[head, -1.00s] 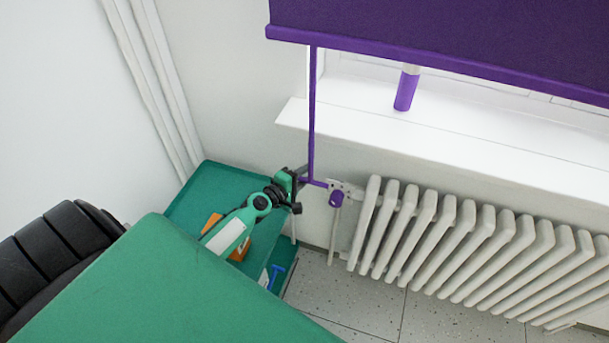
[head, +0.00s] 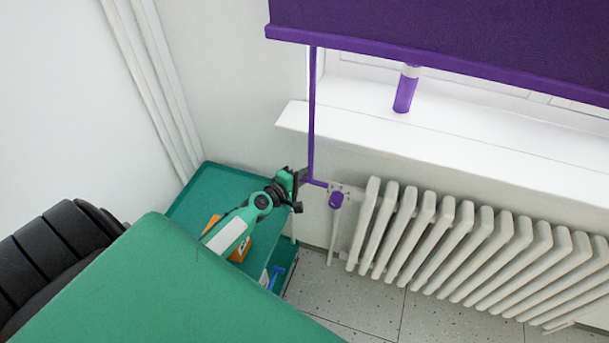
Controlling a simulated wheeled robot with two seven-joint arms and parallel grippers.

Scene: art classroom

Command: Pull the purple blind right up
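The purple blind (head: 440,35) hangs at the top right and covers the upper window; its lower edge is above the white sill. A thin purple rod (head: 312,110) hangs down past the sill's left end. At its foot a short purple crosspiece (head: 318,183) runs right towards a purple knob (head: 336,200). My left gripper (head: 303,177), at the end of a green and white arm, is at the rod's foot, left of the knob. Its fingers are dark and small, and I cannot tell whether they close on the rod. My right gripper is out of view.
A pale radiator (head: 470,250) stands under the white sill (head: 400,127). A purple cylinder (head: 405,94) stands on the sill. A green trolley (head: 200,190) with an orange item (head: 240,249) and a blue item (head: 276,276) is in the corner. Speckled floor shows below.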

